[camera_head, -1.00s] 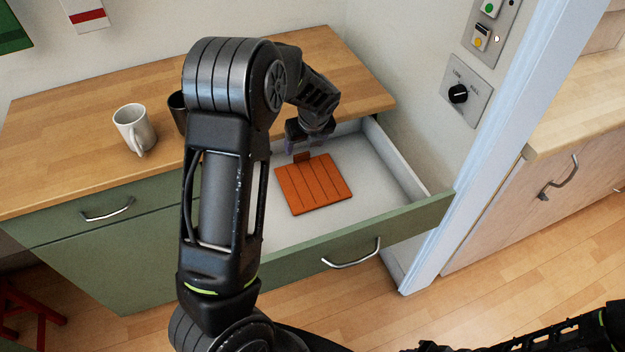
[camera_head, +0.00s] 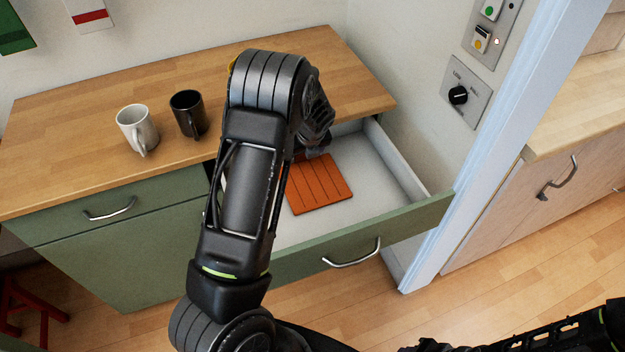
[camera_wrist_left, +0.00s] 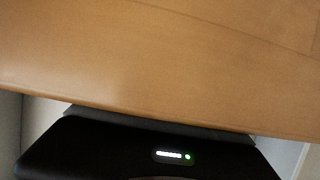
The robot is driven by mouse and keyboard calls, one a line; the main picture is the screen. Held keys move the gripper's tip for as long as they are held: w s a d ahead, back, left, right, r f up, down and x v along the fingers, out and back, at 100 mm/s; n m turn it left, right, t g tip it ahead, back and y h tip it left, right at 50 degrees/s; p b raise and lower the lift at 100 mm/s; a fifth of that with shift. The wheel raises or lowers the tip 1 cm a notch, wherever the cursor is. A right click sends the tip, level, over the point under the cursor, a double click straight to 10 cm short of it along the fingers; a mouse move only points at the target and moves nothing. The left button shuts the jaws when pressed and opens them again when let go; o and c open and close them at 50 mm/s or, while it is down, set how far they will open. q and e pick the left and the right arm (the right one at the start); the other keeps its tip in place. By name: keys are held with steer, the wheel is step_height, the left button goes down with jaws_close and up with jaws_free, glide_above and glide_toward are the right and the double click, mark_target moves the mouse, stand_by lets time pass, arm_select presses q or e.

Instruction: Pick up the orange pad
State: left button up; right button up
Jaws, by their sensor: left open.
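The orange pad (camera_head: 322,187) lies flat on the white floor of the open drawer (camera_head: 385,190), towards its back. It is a thin slab with grooves across it, and its far left part is hidden behind my left arm. My left gripper (camera_head: 314,148) is open at the back of the drawer, by the pad's far edge and the counter's front edge. Its fingers are mostly hidden by my wrist, so I cannot tell whether they touch the pad. The left wrist view shows no pad. My right gripper is out of view.
The wooden countertop (camera_head: 70,130) overhangs the drawer's back, and its edge is very close in the left wrist view (camera_wrist_left: 170,60). A white mug (camera_head: 135,128) and a black mug (camera_head: 188,112) stand on it. A wall with switches bounds the right side.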

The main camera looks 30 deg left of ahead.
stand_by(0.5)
arm_select(q)
steer(key=c, duration=1.5)
steer(key=shift+r, duration=0.1)
steer(key=shift+s+r, duration=0.35)
steer(key=shift+s, duration=0.05)
steer(key=s+r, duration=0.2)
steer(key=s, duration=0.2)
steer(key=s+r+b, duration=0.1)
steer(key=s+r, duration=0.1)
steer(key=s, duration=0.2)
steer(key=s+a+r, duration=0.1)
steer(key=s+r, duration=0.2)
steer(key=s, duration=0.2)
steer(key=shift+s+a+r, duration=0.1)
